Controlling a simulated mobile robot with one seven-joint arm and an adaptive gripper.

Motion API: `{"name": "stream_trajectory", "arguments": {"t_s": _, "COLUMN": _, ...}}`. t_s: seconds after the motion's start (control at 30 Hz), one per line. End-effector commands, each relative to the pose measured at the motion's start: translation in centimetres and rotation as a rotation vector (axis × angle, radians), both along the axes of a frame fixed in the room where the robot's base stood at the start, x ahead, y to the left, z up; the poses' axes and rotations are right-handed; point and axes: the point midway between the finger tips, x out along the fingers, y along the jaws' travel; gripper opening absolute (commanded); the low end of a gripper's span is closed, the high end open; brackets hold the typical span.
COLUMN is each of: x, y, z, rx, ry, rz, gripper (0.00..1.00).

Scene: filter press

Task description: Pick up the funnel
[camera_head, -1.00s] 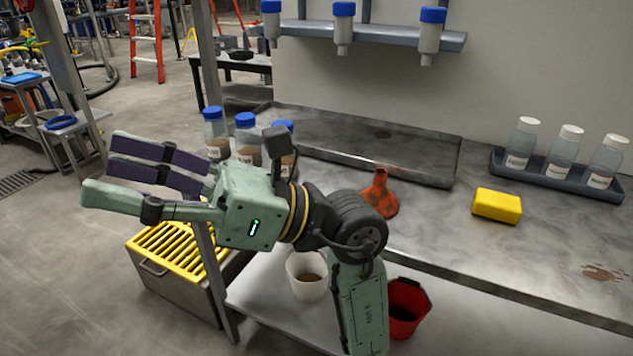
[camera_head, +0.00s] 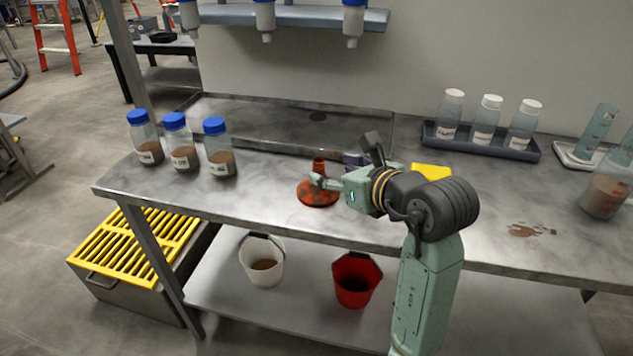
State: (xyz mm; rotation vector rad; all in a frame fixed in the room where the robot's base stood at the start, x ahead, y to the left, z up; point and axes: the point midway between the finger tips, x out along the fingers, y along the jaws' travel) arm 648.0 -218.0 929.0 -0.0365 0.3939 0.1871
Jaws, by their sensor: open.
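The orange-red funnel (camera_head: 318,196) stands on the metal table with its wide mouth down and its spout up. It has dark stains. My gripper (camera_head: 328,172) is just to the right of the funnel, pointing left, with its fingers apart. One green finger reaches across in front of the funnel's upper part and hides some of it. The other finger shows dark behind, near the spout. I cannot tell whether the fingers touch the funnel.
A yellow block (camera_head: 430,171) lies behind my wrist. Three blue-capped bottles (camera_head: 182,155) stand at the left. A tray (camera_head: 440,141) holds white-capped bottles. A brown spill (camera_head: 530,230) lies at the right. White (camera_head: 262,264) and red (camera_head: 353,285) buckets sit on the lower shelf.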

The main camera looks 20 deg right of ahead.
Motion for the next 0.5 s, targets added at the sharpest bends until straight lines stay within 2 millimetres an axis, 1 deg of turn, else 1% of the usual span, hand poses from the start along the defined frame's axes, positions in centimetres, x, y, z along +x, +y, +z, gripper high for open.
{"name": "stream_trajectory", "arguments": {"t_s": 0.03, "x": 0.5, "y": 0.2, "z": -0.1, "rx": 0.001, "ry": 0.000, "rz": 0.002, "gripper": 0.56}}
{"name": "stream_trajectory", "arguments": {"t_s": 0.17, "x": 1.2, "y": 0.4, "z": -0.4, "rx": 0.001, "ry": -0.001, "rz": 0.001, "gripper": 0.56}}
{"name": "stream_trajectory", "arguments": {"t_s": 0.23, "x": 1.9, "y": 0.7, "z": -0.7, "rx": 0.003, "ry": 0.002, "rz": 0.004, "gripper": 0.56}}
{"name": "stream_trajectory", "arguments": {"t_s": 0.4, "x": 4.2, "y": 1.3, "z": -1.9, "rx": 0.003, "ry": 0.002, "rz": 0.003, "gripper": 0.56}}
{"name": "stream_trajectory", "arguments": {"t_s": 0.5, "x": 5.1, "y": 1.5, "z": -2.4, "rx": 0.001, "ry": -0.001, "rz": 0.003, "gripper": 0.56}}
